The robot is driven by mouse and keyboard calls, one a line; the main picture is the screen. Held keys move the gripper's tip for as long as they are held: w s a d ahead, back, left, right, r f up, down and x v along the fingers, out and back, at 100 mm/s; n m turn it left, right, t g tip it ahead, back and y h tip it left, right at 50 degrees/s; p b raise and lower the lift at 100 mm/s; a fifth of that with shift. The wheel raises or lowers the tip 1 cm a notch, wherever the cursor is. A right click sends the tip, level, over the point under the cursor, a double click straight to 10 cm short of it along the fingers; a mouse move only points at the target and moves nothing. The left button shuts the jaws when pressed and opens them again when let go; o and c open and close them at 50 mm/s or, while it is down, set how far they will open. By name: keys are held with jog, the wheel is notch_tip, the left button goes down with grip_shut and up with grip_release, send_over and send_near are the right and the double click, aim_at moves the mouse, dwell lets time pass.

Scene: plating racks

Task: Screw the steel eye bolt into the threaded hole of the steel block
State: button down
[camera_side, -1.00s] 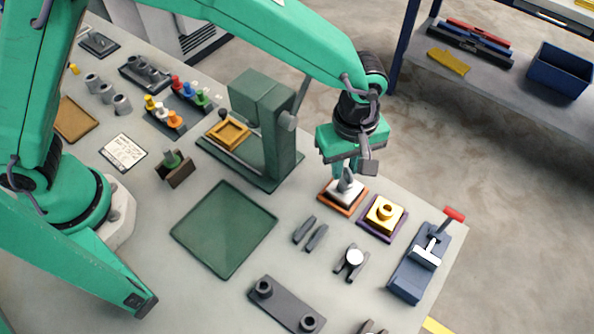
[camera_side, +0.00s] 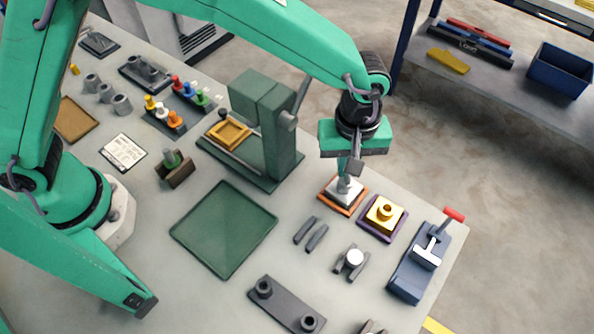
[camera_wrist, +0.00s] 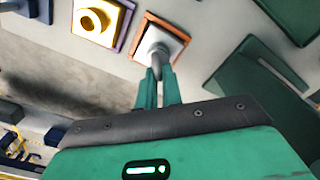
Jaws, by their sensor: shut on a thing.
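My gripper (camera_side: 347,170) points down over the steel block (camera_side: 341,192), which sits on an orange-rimmed base (camera_side: 326,200). My gripper is shut on the steel eye bolt (camera_side: 345,182), which stands roughly upright at the top of the block. In the wrist view the fingers (camera_wrist: 158,88) close around the eye bolt (camera_wrist: 160,54), and the block (camera_wrist: 150,37) lies beyond it with its orange rim. The hole and the bolt's thread are hidden, so I cannot tell how deep the bolt sits.
A brass-coloured block (camera_side: 384,212) on a purple base stands close to the right. A blue vise (camera_side: 418,264) with a red handle is farther right. The green press (camera_side: 262,135) rises to the left. Small grey bars (camera_side: 311,234) lie in front. The green mat (camera_side: 222,230) is empty.

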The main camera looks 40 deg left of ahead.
jog(key=m, duration=0.6)
jog(key=shift+w+d, duration=0.15)
jog(key=shift+d, duration=0.1)
jog(key=shift+m, duration=0.3)
jog(key=m, duration=0.4)
jog(key=shift+d+m, duration=0.25)
jog(key=shift+m, duration=0.15)
jog(key=shift+d+m, duration=0.2)
jog(key=shift+m, duration=1.7)
jog(key=shift+m, duration=0.3)
jog(key=m, duration=0.6)
jog(key=shift+s+d, duration=0.15)
jog(key=shift+s, duration=0.2)
jog(key=shift+f+m, duration=0.1)
jog(key=shift+m, duration=1.2)
